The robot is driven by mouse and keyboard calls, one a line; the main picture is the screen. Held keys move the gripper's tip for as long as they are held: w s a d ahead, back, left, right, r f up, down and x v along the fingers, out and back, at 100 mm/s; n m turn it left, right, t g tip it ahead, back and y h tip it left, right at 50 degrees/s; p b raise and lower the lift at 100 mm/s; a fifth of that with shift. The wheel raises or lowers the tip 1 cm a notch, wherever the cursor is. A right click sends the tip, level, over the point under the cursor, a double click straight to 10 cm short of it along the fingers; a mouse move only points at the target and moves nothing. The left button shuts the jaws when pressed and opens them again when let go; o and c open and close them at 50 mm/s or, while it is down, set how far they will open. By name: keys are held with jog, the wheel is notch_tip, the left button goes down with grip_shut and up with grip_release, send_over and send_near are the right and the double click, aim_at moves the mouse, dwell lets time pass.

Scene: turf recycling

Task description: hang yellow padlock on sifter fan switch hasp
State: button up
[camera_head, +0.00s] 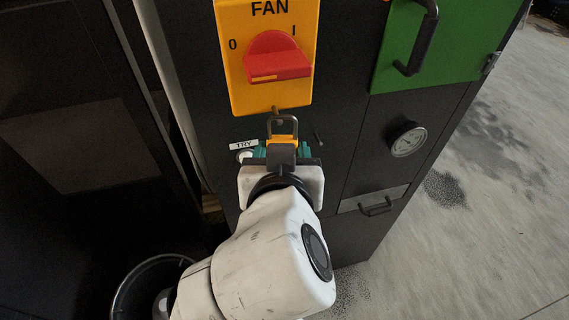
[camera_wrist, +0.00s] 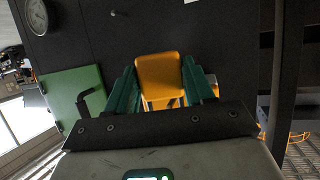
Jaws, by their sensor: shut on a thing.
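A yellow padlock (camera_wrist: 160,76) is held between the green fingers of my gripper (camera_wrist: 160,90), which is shut on it. In the head view the padlock (camera_head: 283,141) has its shackle pointing up, just below the fan switch. The fan switch is a yellow plate (camera_head: 241,92) with a red knob (camera_head: 277,60), labelled FAN, 0 and I. A small hasp (camera_head: 279,110) sits at the plate's lower edge, right by the top of the shackle. I cannot tell whether the shackle passes through it. My gripper (camera_head: 282,150) partly hides the padlock body.
A white button with a TRY label (camera_head: 244,144) is left of my gripper. A green door with a black handle (camera_head: 415,40), a gauge (camera_head: 408,139) and a drawer handle (camera_head: 376,206) are to the right. Open floor lies beyond the cabinet at right.

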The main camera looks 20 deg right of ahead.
jog(key=shift+w, duration=0.8)
jog(key=shift+w+f, duration=0.35)
jog(key=shift+w, duration=0.15)
dwell(1.0)
jog(key=shift+w+f+b, duration=0.15)
jog(key=shift+f+b, duration=0.2)
dwell(0.9)
jog(key=o, duration=1.2)
jog(key=b+v, duration=0.1)
jog(key=v, duration=0.9)
jog(key=shift+s+r, duration=0.2)
jog(key=shift+s, duration=0.15)
